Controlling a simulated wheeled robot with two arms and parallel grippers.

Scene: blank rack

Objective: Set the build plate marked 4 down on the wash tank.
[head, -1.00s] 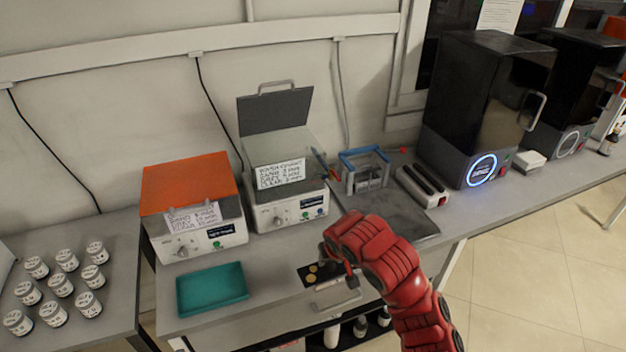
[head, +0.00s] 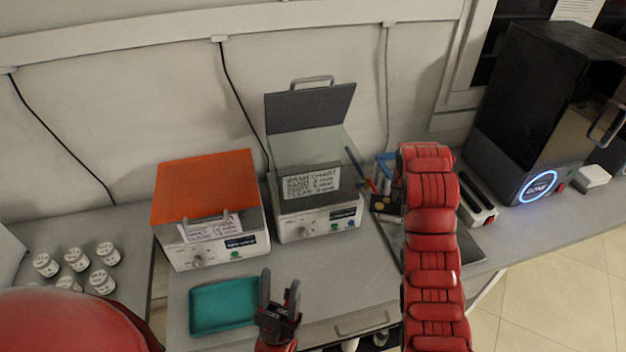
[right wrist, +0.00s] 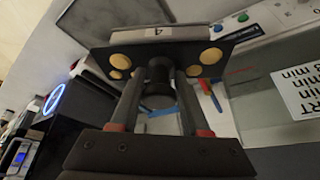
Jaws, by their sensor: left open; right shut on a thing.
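The build plate (right wrist: 155,53) marked 4 is a dark plate with yellow discs and a pale edge label, close up in the right wrist view. My right gripper (right wrist: 160,86) is shut on its central knob. In the head view the plate (head: 384,206) shows partly beside my right arm, which hides the right gripper; it is right of the wash tank. The wash tank (head: 308,222) is a pale box with clear walls, a handwritten wash chart and its dark lid raised. My left gripper (head: 279,290) is open and empty, right of the teal tray.
A similar machine with an orange cover (head: 204,188) stands left of the tank. The teal tray (head: 222,305) lies in front of it. White jars (head: 77,259) stand at left. A dark printer (head: 545,110) and a blue-framed rack (head: 384,168) are to the right.

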